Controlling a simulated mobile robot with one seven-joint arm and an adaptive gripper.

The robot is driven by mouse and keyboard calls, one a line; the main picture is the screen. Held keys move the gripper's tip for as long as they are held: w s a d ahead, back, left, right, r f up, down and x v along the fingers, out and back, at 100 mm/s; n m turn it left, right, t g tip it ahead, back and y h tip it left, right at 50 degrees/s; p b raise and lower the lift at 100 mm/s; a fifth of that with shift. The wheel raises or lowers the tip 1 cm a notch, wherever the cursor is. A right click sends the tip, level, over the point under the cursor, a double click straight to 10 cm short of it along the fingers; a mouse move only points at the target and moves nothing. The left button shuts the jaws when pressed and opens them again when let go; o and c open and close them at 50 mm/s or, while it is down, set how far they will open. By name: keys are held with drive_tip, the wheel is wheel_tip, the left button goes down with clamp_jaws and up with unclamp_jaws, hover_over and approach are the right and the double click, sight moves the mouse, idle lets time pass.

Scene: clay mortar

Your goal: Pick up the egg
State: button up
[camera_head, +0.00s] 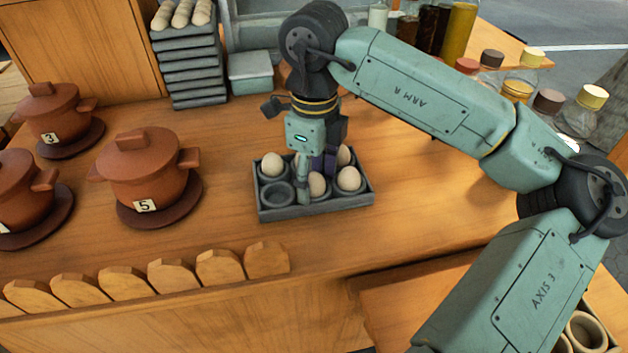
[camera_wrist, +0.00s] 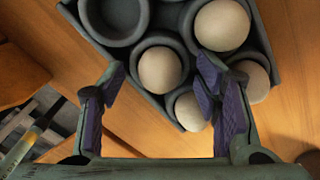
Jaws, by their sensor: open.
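Pale eggs sit in the round cups of a dark grey tray (camera_head: 345,203), also seen in the wrist view (camera_wrist: 272,40). One egg (camera_wrist: 160,70) appears between my fingertips in the wrist view; I cannot tell whether they touch it. Other eggs (camera_wrist: 222,25) lie to its right and below it in that view. The front-left cup (camera_head: 278,196) is empty. My gripper (camera_head: 316,182) points down over the tray, its purple-padded fingers apart, and partly hides the eggs behind it. In the wrist view my gripper (camera_wrist: 163,85) is open and holds nothing.
Lidded clay pots (camera_head: 145,175) on saucers stand at the left. A stack of grey trays (camera_head: 190,70) and a pale green box (camera_head: 250,78) stand behind. Bottles and jars (camera_head: 520,85) line the back right. Rounded wooden slats (camera_head: 170,275) edge the counter front.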

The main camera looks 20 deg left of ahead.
drive_tip(key=shift+f, duration=0.15)
drive_tip(key=c, duration=0.8)
drive_tip(key=shift+o, duration=0.2)
